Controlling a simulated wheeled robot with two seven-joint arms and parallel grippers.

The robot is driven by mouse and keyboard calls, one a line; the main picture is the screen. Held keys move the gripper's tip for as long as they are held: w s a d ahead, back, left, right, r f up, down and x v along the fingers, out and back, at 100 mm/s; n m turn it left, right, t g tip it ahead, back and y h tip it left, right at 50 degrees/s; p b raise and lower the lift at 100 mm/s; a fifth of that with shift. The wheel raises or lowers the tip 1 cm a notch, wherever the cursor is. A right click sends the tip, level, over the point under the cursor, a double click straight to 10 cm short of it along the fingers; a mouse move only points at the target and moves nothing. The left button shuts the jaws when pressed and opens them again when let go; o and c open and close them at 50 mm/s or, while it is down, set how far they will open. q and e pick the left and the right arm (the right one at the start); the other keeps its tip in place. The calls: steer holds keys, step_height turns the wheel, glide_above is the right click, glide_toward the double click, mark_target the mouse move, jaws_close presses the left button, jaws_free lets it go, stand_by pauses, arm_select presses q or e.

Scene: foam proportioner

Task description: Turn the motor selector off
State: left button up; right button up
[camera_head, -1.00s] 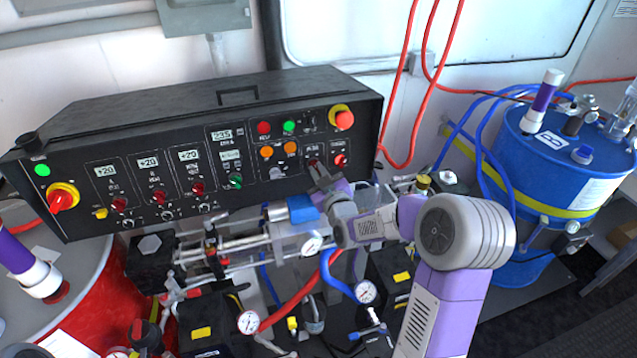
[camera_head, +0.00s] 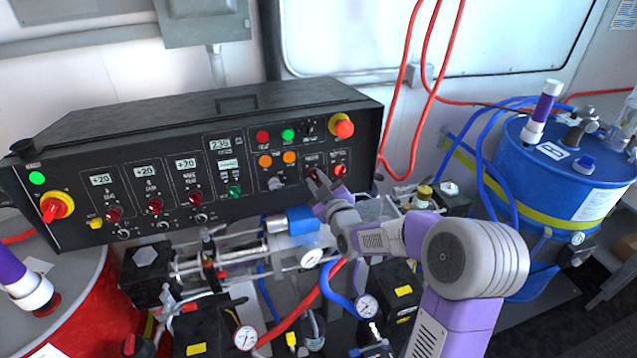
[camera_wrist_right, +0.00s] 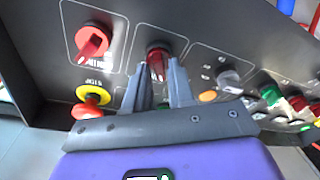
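A black control panel (camera_head: 130,196) carries rows of knobs and lamps. Two red selector knobs sit at its lower right: one (camera_head: 312,172) by my right gripper (camera_head: 321,184), the other (camera_head: 338,170) further right. Their labels are too small to read, so I cannot tell which is the motor selector. In the right wrist view the gripper (camera_wrist_right: 158,73) is open. Its fingers point at the panel on either side of a red knob (camera_wrist_right: 158,57), with gaps showing. The second red knob (camera_wrist_right: 92,40) is to the left there. My left gripper is not in view.
A red emergency stop on a yellow ring (camera_head: 343,128) sits just above the two knobs. A grey selector (camera_head: 277,183) is to their left. Pipes, gauges (camera_head: 367,306) and hoses crowd the space below. A blue drum (camera_head: 560,175) stands at the right.

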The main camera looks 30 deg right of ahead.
steer(key=shift+o, duration=1)
steer(key=s+a, duration=0.1)
steer(key=s, duration=0.6)
steer(key=shift+s, duration=0.3)
